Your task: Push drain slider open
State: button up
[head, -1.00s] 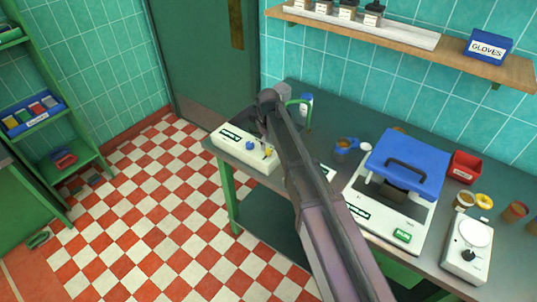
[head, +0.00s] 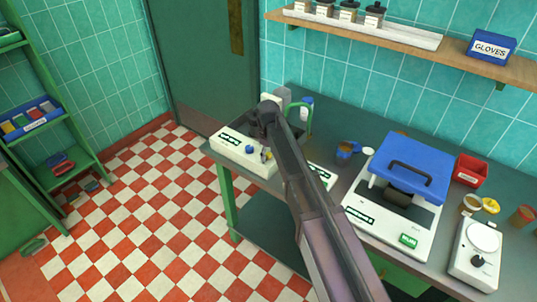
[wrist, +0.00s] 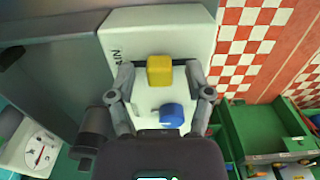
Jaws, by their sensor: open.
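The yellow drain slider (wrist: 159,70) sits on a white panel (wrist: 148,32) with dark lettering, partly hidden, in the wrist view. A blue knob (wrist: 171,113) is beside it on the same panel. My gripper (wrist: 160,76) is open, with one finger on each side of the yellow slider and gaps showing. I cannot tell how far its tips are above the panel. In the head view the white unit (head: 232,143) stands at the counter's left end, with the slider (head: 265,155) and blue knob (head: 250,149) on its front. My arm hides part of the unit.
On the counter (head: 340,104), a white machine with a blue lid (head: 420,158), a red bin (head: 470,171) and a scale (head: 478,256) stand to the right. A green tap (head: 303,107) rises behind the unit. Checkered floor (head: 165,225) lies open at left.

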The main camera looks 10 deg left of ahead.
grip_shut()
jog(key=shift+w+d, duration=0.3)
jog(key=shift+w, duration=0.45)
grip_release()
jog(key=shift+s, duration=0.2)
